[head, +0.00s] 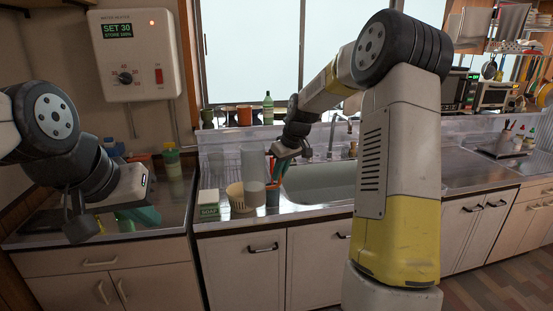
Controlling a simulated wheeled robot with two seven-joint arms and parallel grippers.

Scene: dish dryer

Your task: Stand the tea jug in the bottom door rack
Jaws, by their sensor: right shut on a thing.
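A tall, clear jug (253,172) with a pale lower part stands upright at the front of the sink counter, left of the sink. I take it to be the tea jug. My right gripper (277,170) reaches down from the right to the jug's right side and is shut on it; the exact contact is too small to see. My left gripper (138,218) hangs over the front of the left counter, apart from the jug. No door rack is in view.
A cream basket (238,197) and a soap box (208,202) stand close left of the jug. The sink (320,183) lies to its right. A green bottle (268,108) and pots stand on the window sill. A water heater panel (134,55) hangs on the wall.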

